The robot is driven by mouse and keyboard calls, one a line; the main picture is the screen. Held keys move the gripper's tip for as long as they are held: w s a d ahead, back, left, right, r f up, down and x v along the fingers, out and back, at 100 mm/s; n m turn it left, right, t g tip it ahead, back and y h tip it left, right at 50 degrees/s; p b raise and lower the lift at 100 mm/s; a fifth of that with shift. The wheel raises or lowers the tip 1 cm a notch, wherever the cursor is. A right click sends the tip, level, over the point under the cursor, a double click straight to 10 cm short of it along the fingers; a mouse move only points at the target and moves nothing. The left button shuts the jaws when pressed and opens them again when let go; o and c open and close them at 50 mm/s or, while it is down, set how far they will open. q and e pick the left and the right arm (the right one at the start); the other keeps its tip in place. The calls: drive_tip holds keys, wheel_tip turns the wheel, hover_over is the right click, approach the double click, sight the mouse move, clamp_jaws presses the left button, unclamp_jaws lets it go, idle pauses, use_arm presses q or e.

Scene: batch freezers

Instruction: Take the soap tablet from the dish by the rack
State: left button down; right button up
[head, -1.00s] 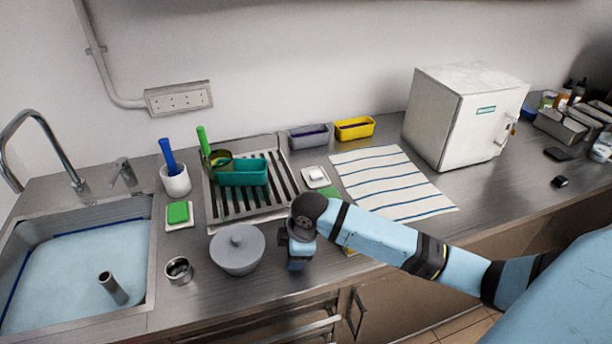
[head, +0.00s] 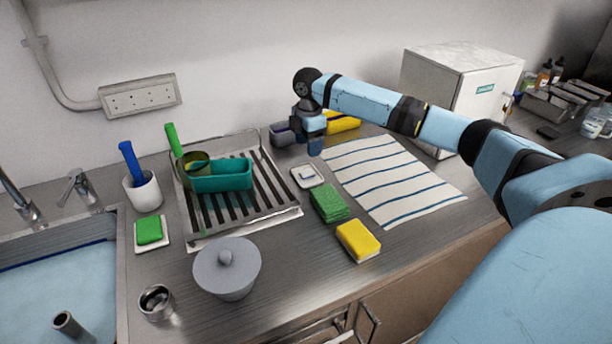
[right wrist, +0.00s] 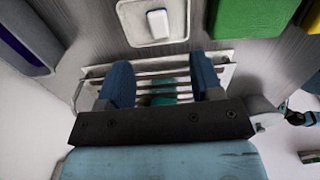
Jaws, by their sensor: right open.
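A small white soap tablet (head: 307,175) lies in a white square dish (head: 299,183) just right of the drying rack (head: 270,212). The tablet (right wrist: 157,22) and dish (right wrist: 128,24) also show at the top of the right wrist view. My right gripper (head: 313,146) is open and empty behind the dish in the head view, in front of the grey and yellow bins. Its two blue fingers (right wrist: 162,80) are apart in the right wrist view, with rack bars showing between them. My left gripper is not in view.
Green pads (head: 329,203) and a yellow sponge (head: 358,241) lie in front of the dish. A striped towel (head: 395,185) lies to the right. A grey lidded pot (head: 227,270) stands in front of the rack. A green block sits on another white dish (head: 148,246) near the sink.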

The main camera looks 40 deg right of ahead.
sight(307, 172)
wheel_tip(307, 172, down, 10)
drive_tip(key=shift+w+a+r, duration=0.1)
drive_tip(key=shift+w+r, duration=0.05)
drive_tip(key=shift+r, duration=0.2)
drive_tip(key=c, duration=1)
